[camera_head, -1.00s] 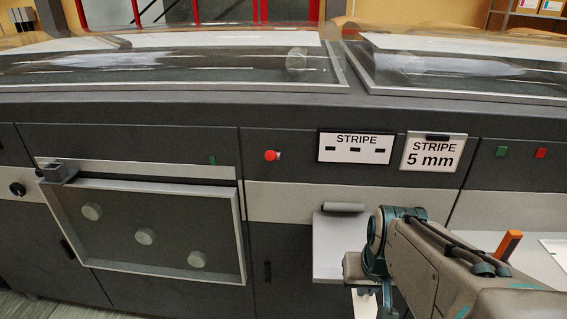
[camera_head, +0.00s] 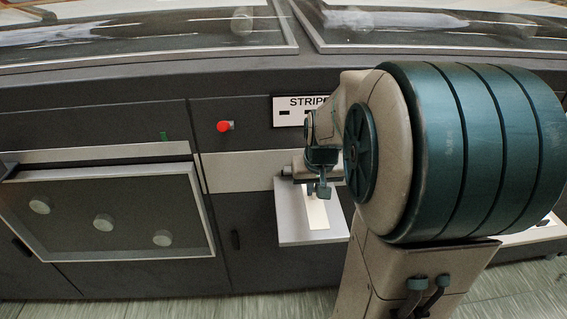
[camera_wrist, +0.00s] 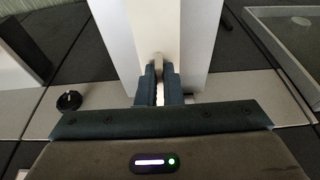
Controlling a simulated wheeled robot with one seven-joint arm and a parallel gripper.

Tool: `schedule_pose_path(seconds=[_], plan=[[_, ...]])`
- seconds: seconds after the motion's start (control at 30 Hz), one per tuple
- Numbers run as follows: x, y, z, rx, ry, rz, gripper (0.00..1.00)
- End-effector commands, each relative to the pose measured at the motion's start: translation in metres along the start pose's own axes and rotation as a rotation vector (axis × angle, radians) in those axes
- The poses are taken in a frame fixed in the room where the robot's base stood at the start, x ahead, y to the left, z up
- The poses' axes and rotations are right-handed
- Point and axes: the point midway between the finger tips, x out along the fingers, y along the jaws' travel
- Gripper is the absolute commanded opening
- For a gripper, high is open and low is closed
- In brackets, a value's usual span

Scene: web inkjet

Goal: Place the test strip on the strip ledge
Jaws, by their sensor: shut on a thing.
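The test strip is a pale narrow sheet (camera_head: 317,214), which also shows in the wrist view (camera_wrist: 154,28). The strip ledge is a light grey plate (camera_head: 291,226) sticking out from the machine front, and it shows on both sides of the strip in the wrist view (camera_wrist: 202,45). My gripper (camera_head: 319,192) is shut on one end of the strip; its fingers (camera_wrist: 160,88) pinch that end in the wrist view. The strip lies lengthwise over the ledge. I cannot tell whether it touches the ledge surface. My arm hides the ledge's right side in part.
A red button (camera_head: 225,126) and a partly hidden STRIPE sign (camera_head: 287,108) are on the panel above. A framed panel with round knobs (camera_head: 205,215) stands out at the left.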

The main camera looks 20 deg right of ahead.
Motion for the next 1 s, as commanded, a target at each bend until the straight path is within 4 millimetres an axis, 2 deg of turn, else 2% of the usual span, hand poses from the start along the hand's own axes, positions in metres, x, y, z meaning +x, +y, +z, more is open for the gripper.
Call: schedule_pose_path(seconds=[0.1, 0.27, 0.3, 0.57, 0.73, 1.0], plan=[[0.006, 0.0, -0.025, -0.001, -0.002, -0.001, 0.0], [0.015, 0.0, -0.052, -0.002, -0.002, 0.0, 0.0], [0.026, 0.0, -0.046, -0.002, -0.006, 0.0, 0.0], [0.05, -0.001, -0.039, -0.002, -0.001, 0.0, 0.0], [0.076, -0.001, -0.031, -0.002, -0.004, -0.001, 0.0], [0.082, -0.001, -0.034, -0.003, 0.001, 0.0, 0.0]])
